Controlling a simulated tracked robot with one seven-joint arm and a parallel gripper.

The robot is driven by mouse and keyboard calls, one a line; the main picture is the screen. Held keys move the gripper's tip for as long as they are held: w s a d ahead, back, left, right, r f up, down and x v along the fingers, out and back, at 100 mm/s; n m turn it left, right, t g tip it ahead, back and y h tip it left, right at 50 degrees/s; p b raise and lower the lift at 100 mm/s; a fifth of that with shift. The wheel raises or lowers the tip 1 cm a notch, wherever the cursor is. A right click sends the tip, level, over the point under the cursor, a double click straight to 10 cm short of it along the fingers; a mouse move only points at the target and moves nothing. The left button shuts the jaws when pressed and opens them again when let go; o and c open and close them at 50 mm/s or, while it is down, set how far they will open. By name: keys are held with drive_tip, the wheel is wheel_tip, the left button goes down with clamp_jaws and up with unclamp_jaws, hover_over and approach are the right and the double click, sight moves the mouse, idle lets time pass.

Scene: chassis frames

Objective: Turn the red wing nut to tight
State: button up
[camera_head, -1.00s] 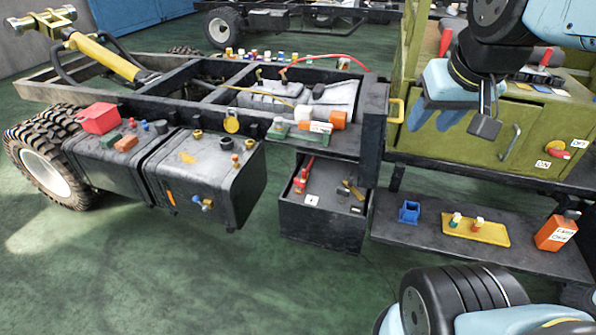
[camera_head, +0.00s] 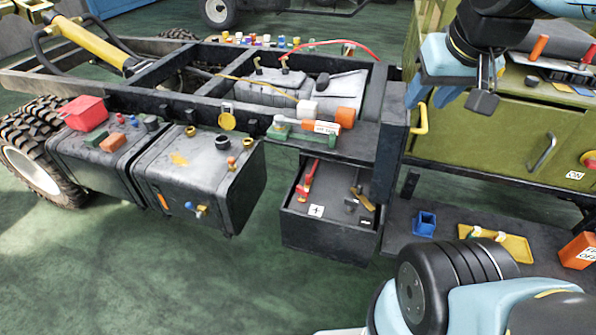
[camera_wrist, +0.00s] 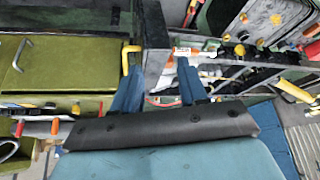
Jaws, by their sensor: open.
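A black box (camera_head: 300,232) sits low beside the chassis. On its top stand a red clamp-like fitting (camera_head: 307,182) and a small brass fitting (camera_head: 362,199). I cannot tell whether the red fitting includes the wing nut; its detail is too small. My gripper (camera_head: 432,95) is open and empty at the upper right, in front of the green cabinet and above and right of the black box in the picture. In the wrist view, its two blue fingers (camera_wrist: 157,88) are spread apart, with nothing between them.
A green cabinet (camera_head: 500,130) with a yellow handle (camera_head: 419,118) stands at right. A low shelf (camera_head: 400,230) holds a blue holder (camera_head: 424,224), a yellow tray (camera_head: 510,245) and an orange box (camera_head: 578,250). Grey tanks (camera_head: 190,170) flank the chassis frame (camera_head: 190,105). Green floor in front is clear.

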drive_tip(key=shift+o, duration=0.3)
drive_tip(key=shift+d, duration=0.2)
drive_tip(key=o, duration=0.3)
drive_tip(key=shift+w, duration=0.4)
drive_tip(key=o, duration=0.3)
drive_tip(key=w+f+n, duration=0.1)
drive_tip(key=w+n, duration=0.1)
drive_tip(key=w, duration=0.1)
drive_tip(key=w+a+f+n+g, duration=0.1)
drive_tip(key=w+n, duration=0.1)
drive_tip(key=w+f+n+h, duration=0.1)
drive_tip(key=w+n, duration=0.1)
drive_tip(key=w, duration=0.1)
drive_tip(key=shift+w+a+f+g, duration=0.3)
drive_tip(key=shift+a, duration=0.1)
drive_tip(key=n+g+y, duration=0.1)
drive_tip(key=n+g, duration=0.3)
drive_tip(key=n, duration=1.8)
hover_over(303, 188)
wheel_tip(303, 188, down, 32)
wheel_tip(303, 188, down, 13)
drive_tip(key=shift+r, duration=0.1)
drive_tip(key=shift+c, duration=0.3)
